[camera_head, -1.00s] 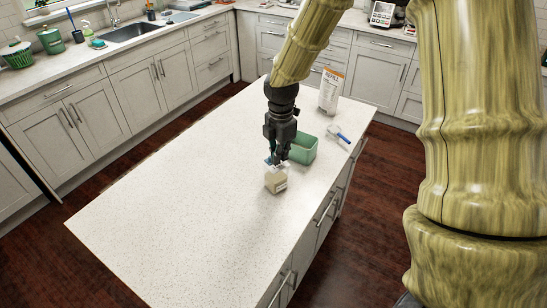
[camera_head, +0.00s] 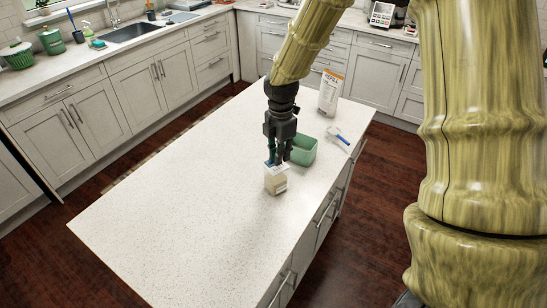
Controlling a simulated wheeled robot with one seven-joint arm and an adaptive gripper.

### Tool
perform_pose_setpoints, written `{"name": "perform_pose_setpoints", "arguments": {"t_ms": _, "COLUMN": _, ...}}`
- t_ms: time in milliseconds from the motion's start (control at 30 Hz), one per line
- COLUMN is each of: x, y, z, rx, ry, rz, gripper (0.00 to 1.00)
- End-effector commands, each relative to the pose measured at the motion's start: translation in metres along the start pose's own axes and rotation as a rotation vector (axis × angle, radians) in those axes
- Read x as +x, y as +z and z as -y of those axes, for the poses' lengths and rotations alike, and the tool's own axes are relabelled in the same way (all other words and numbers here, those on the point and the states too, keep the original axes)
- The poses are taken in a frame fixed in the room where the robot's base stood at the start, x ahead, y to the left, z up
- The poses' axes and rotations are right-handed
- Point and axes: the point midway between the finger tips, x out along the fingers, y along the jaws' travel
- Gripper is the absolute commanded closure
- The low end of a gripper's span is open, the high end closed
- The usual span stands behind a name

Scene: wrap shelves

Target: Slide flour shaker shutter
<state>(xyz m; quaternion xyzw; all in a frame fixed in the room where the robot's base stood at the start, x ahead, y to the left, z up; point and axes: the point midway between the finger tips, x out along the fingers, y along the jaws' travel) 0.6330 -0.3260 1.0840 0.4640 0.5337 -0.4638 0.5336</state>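The flour shaker (camera_head: 275,184) is a small boxy container with a beige lower body and a whitish top. It stands upright on the white island top, right of its middle. My gripper (camera_head: 278,158) is black and points down at the shaker's top, with its fingertips right over or at the top. Blue shows by the left finger. The shutter is too small to make out, and the fingers hide part of the shaker's top. I cannot tell whether the fingers are closed on anything or touch it.
A green open bin (camera_head: 304,151) stands close behind and right of the shaker. A white refill bag (camera_head: 330,94) stands at the island's far end. A blue-handled tool (camera_head: 339,138) lies near the right edge. The island's left and front are clear.

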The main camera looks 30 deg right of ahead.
Motion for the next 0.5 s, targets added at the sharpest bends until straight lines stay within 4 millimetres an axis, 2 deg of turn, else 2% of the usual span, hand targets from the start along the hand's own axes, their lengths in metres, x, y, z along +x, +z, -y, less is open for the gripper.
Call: {"name": "perform_pose_setpoints", "arguments": {"t_ms": 500, "x": -0.03, "y": 0.0, "z": 0.0, "rx": 0.0, "ry": 0.0, "rz": 0.0, "gripper": 0.87}}
